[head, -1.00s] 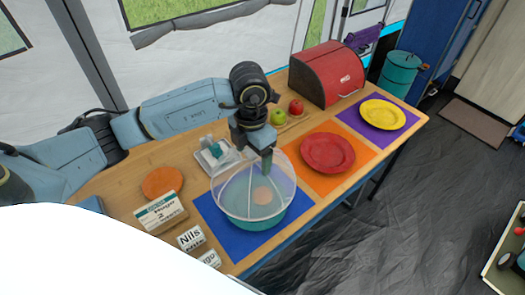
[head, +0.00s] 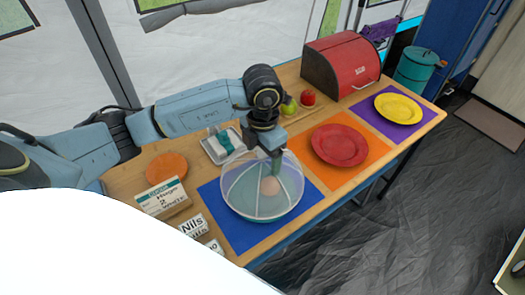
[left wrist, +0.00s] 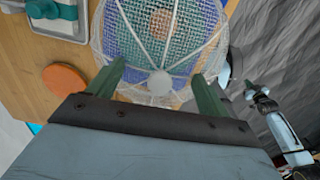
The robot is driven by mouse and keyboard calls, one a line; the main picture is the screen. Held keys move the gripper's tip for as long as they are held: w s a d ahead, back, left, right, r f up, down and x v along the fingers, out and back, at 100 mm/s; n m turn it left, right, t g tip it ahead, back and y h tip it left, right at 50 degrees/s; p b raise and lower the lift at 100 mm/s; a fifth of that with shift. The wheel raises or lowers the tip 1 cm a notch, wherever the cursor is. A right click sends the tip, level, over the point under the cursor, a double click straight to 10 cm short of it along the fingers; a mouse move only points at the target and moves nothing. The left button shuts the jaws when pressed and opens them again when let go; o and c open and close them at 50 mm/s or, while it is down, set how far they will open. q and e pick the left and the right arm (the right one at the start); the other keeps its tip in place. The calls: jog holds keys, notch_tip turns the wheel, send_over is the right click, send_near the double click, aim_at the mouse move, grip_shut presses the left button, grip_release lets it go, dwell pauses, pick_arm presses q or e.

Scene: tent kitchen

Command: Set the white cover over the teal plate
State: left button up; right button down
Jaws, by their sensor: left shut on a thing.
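The white mesh cover (head: 243,172) is a see-through dome over the teal plate (head: 270,219) on the blue mat. A round beige-orange thing (head: 270,186) shows through the mesh. Little of the plate's teal edge shows below the cover's rim; I cannot tell whether the rim touches the mat. My left gripper (head: 277,164) points down at the dome's top, shut on the cover's knob. In the left wrist view, the pale round knob (left wrist: 160,83) lies between the fingers, with the mesh beyond. Part of my right arm seems to show there at the right; its fingers are unclear.
The blue mat (head: 240,238) has a white tray (head: 209,151), orange disc (head: 166,167) and name blocks (head: 193,226) to its left. A red plate (head: 339,145), yellow plate (head: 398,108), fruit (head: 308,97) and red bread box (head: 350,68) stand farther right.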

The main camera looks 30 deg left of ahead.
aim_at(263, 164)
pick_arm(q)
jog(key=shift+f, duration=0.2)
dwell(0.4)
jog(key=shift+f+b, duration=0.3)
jog(key=shift+b, duration=0.15)
jog(key=shift+f, duration=0.15)
jog(key=shift+f+b, duration=1.1)
jog(key=shift+f, duration=0.05)
jog(key=shift+f, duration=0.35)
jog(key=shift+f+b, duration=0.45)
jog(key=shift+b, duration=0.15)
jog(key=shift+f, duration=0.15)
dwell(0.4)
jog(key=shift+f+b, duration=0.5)
jog(key=shift+b, duration=0.05)
